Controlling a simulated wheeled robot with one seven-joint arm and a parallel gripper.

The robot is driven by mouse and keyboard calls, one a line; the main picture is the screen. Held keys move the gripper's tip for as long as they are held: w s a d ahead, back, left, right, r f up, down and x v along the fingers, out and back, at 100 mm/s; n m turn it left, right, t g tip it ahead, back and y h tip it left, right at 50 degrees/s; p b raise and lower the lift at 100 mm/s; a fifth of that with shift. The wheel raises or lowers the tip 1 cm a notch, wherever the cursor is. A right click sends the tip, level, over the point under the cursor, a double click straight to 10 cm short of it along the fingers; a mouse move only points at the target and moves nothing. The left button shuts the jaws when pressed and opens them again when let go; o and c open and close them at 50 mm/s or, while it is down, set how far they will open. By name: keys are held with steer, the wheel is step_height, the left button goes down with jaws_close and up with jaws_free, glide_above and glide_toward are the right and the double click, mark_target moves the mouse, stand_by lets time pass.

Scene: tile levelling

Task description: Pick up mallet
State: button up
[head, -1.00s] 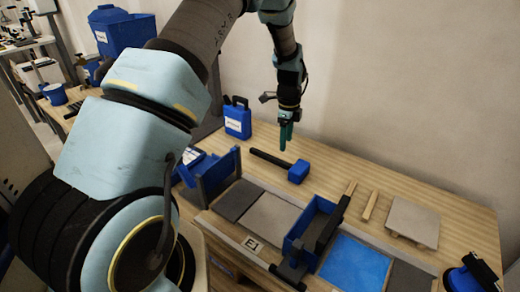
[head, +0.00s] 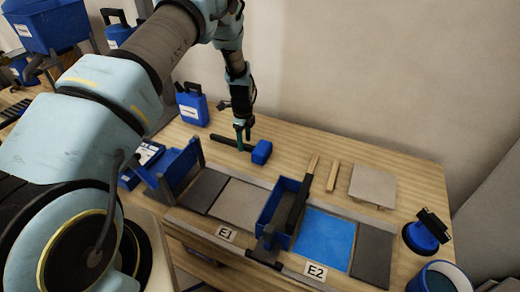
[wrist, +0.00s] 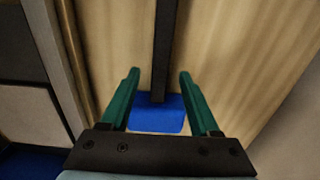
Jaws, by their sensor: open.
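The mallet has a blue head (head: 262,152) and a dark handle (head: 226,142), and lies flat on the wooden bench. In the wrist view its blue head (wrist: 157,115) shows low between the fingers, and its dark handle (wrist: 165,50) runs up the picture. My gripper (head: 242,146) is open, pointing down over the mallet near where handle and head meet. In the wrist view the green fingers of my gripper (wrist: 158,75) stand on either side of the handle line, with nothing clamped between them. The exact height above the mallet is hard to tell.
A blue jug (head: 192,106) stands behind, left of the mallet. In front are grey tiles (head: 240,203), a blue box-like tool (head: 283,205) and a blue tile (head: 325,236). A beige tile on strips (head: 372,185) and a blue suction cup (head: 425,233) lie right. The wall is behind.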

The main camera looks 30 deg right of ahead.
steer(key=shift+f, duration=0.85)
jaws_close()
